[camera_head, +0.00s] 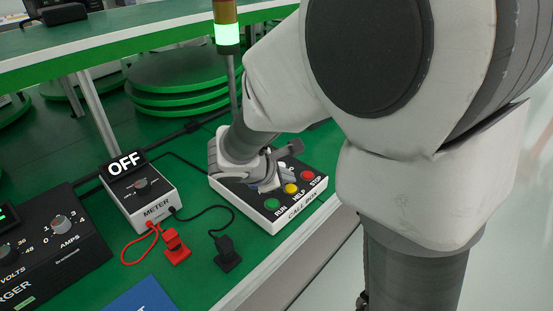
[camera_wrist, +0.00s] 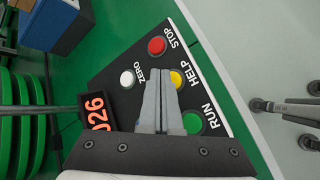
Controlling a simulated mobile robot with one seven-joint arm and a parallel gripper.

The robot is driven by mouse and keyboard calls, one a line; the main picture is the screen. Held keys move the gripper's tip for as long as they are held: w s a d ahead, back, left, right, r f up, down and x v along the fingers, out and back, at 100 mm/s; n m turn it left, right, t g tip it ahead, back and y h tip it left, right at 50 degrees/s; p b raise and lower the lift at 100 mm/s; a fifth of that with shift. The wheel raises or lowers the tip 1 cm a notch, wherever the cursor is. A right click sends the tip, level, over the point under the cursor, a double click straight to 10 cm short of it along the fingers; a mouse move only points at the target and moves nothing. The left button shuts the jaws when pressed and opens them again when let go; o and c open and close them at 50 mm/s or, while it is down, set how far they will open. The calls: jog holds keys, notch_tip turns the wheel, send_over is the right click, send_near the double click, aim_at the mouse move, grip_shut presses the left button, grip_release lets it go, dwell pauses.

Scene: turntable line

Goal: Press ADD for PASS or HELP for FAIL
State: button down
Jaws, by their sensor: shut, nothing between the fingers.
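The call box (camera_head: 270,212) sits near the table's front edge, partly covered by my arm. It has a green RUN button (camera_head: 271,204), a yellow HELP button (camera_head: 290,188) and a red STOP button (camera_head: 307,176). In the wrist view, a white ZERO button (camera_wrist: 127,78) and an orange-lit display (camera_wrist: 97,112) also show; its visible digits read "026". No ADD label is visible. My gripper (camera_wrist: 163,82) is shut and empty over the box, its tips between the ZERO button and the HELP button (camera_wrist: 177,79). I cannot tell whether the tips touch the panel.
A meter (camera_head: 145,197) reading OFF stands left of the box, with red and black clips beside it. A charger (camera_head: 50,255) is at far left. A signal tower (camera_head: 228,35) glows green behind. Green discs (camera_head: 178,72) are stacked under the shelf.

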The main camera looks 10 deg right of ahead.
aim_at(287, 190)
jog(key=shift+f, duration=0.1)
jog(key=shift+f+b, duration=0.35)
jog(key=shift+b, duration=0.1)
jog(key=shift+f+b, duration=0.35)
jog(key=shift+b, duration=0.05)
dwell(0.4)
dwell(0.3)
jog(key=shift+r+p, duration=0.65)
jog(key=shift+r, duration=0.15)
notch_tip(287, 190, up, 5)
jog(key=p, duration=0.4)
dwell(0.6)
